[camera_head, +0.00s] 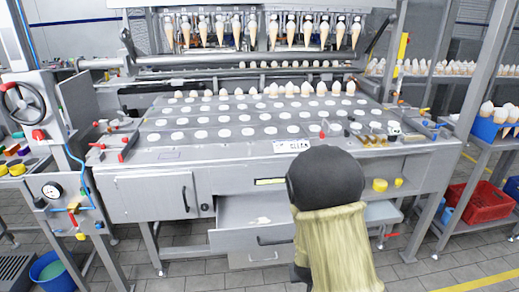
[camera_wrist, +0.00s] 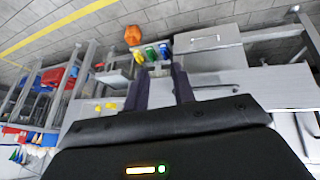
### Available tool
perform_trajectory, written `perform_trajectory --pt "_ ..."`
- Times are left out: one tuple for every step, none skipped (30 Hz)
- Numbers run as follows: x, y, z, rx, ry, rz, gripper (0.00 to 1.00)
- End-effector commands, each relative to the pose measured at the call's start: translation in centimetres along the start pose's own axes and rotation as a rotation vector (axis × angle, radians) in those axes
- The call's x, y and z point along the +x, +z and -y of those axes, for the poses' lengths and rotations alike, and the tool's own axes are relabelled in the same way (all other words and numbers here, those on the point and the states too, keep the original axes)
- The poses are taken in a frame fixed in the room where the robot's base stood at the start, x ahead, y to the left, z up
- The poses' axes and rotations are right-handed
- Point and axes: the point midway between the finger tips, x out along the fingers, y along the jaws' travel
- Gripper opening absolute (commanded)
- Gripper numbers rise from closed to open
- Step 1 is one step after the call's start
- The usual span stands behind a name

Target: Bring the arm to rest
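My gripper (camera_wrist: 160,84) shows in the wrist view as two dark fingers with a gap between them. It is open, and nothing is clearly held between the fingers. In the head view my arm's black and beige links stand in front of the machine, right of centre, and my gripper is hidden behind them or out of frame. The machine table (camera_head: 240,153) has rows of white round spots and a line of white cones along its back.
An open grey drawer (camera_head: 235,240) juts out from the machine front, left of my arm. Red crates (camera_head: 485,203) and a shelf rack stand at the right. A blue bucket (camera_head: 50,270) is at lower left. In the wrist view, an orange object (camera_wrist: 132,35) lies beyond the fingers.

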Motion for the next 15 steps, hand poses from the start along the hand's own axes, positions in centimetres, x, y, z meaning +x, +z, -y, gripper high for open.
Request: perform_trajectory --pt "-1.5 -0.1 -0.1 0.020 -0.029 0.015 0.26" --pt "-2.3 0.1 -0.2 0.030 -0.045 0.030 0.26" --pt "-3.4 0.3 -0.1 0.039 -0.067 0.048 0.26" --pt "-4.2 0.5 -0.2 0.046 -0.081 0.062 0.26" --pt "-5.1 0.7 -0.2 0.050 -0.095 0.075 0.26" --pt "-6.2 1.0 -0.3 0.057 -0.112 0.092 0.26" --pt "-7.1 1.2 -0.4 0.060 -0.124 0.104 0.26" --pt "-7.9 1.5 -0.6 0.063 -0.134 0.117 0.26" --pt "-9.0 1.9 -0.7 0.064 -0.147 0.135 0.26" --pt "-9.8 2.2 -0.8 0.067 -0.154 0.146 0.26" --pt "-10.6 2.4 -0.9 0.066 -0.161 0.157 0.26" --pt "-11.5 2.9 -1.1 0.066 -0.168 0.172 0.26" --pt "-12.1 3.2 -1.2 0.066 -0.171 0.182 0.26" --pt "-12.7 3.5 -1.4 0.065 -0.174 0.191 0.26" --pt "-13.5 3.8 -1.6 0.064 -0.177 0.201 0.26"
